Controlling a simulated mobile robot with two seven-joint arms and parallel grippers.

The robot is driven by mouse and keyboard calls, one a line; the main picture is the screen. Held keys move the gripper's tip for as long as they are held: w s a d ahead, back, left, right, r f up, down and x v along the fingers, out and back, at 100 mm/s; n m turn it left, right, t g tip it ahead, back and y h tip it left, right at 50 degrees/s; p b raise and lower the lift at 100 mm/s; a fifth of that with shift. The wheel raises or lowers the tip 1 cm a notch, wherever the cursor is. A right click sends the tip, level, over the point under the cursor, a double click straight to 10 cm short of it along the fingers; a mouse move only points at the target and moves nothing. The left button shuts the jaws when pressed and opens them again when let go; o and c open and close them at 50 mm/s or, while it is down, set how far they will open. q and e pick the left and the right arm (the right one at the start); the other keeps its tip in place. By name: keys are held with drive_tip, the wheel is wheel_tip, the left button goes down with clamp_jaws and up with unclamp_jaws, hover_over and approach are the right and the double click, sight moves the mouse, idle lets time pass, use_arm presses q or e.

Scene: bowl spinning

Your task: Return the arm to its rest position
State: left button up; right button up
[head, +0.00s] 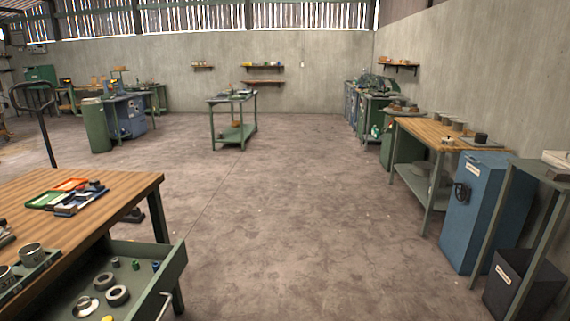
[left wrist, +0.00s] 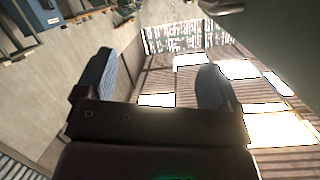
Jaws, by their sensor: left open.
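My left gripper (left wrist: 155,88) shows in the left wrist view with its two fingers spread wide apart. Nothing is between them. Behind the fingers are the wall and the slatted, sunlit upper part of the building, turned on its side. Neither of my arms shows in the head view. My right gripper is in no view.
A wooden workbench (head: 118,184) stands at the left with its drawer (head: 178,262) pulled out, holding rings and small parts. A blue cabinet (head: 470,212) and a wooden-topped bench (head: 425,128) line the right wall. The concrete floor (head: 290,200) between is clear.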

use_arm(q)
drive_tip(key=s+f+n+g+y, duration=0.1)
drive_tip(key=s+f, duration=0.3)
drive_tip(key=s, duration=0.5)
drive_tip(key=s+a+f+n+g, duration=0.1)
drive_tip(key=s+f+n+g, duration=0.1)
drive_tip(key=s+f, duration=0.3)
drive_tip(key=s+n, duration=0.1)
drive_tip(key=s, duration=0.3)
drive_tip(key=shift+f+n+g+y+p, duration=0.3)
drive_tip(key=shift+y+p, duration=0.05)
drive_tip(key=shift+y, duration=0.05)
drive_tip(key=shift+s, duration=0.1)
